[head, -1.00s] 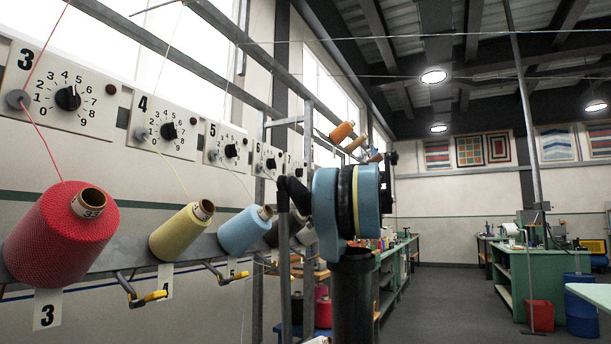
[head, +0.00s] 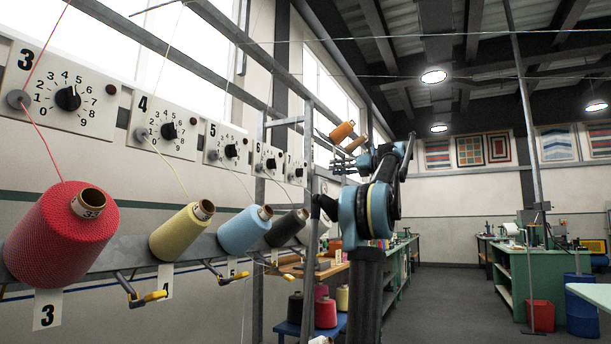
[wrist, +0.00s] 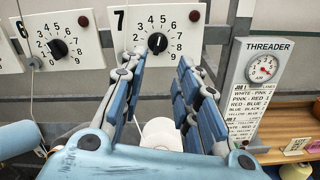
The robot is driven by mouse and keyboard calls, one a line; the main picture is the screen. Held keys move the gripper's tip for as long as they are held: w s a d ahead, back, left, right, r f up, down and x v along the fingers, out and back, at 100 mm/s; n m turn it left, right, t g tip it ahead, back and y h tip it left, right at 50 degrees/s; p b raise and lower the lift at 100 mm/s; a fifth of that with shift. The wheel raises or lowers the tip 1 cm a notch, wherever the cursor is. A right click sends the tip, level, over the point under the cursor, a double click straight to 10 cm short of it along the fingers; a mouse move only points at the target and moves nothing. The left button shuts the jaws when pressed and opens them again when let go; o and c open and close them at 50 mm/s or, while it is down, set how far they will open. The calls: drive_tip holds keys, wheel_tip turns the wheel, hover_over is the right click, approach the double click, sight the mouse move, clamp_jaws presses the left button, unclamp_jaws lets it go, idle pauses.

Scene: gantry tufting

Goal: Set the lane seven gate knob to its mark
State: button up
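The lane seven plate (wrist: 158,33) faces me in the wrist view, with a black gate knob (wrist: 157,42) at the centre of its dial. The knob's white pointer points roughly straight up; the exact number is hard to read. My gripper (wrist: 160,66) is open and empty. Its blue fingers spread to either side below the knob, and it appears apart from the knob. In the head view the lane seven plate (head: 297,171) is small, and my gripper (head: 345,163) is small there too, to the right of the plate.
The lane six knob (wrist: 58,48) is to the left. A threader box (wrist: 257,80) with a gauge and a job list, partly readable, stands right above a wooden shelf (wrist: 285,140). A white cone (wrist: 160,133) is below, between the fingers. A grey rail runs behind.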

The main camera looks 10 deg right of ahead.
sight(300, 172)
drive_tip(key=x, duration=1.4)
drive_tip(key=shift+w+a, duration=0.15)
drive_tip(key=shift+a, duration=0.15)
clamp_jaws()
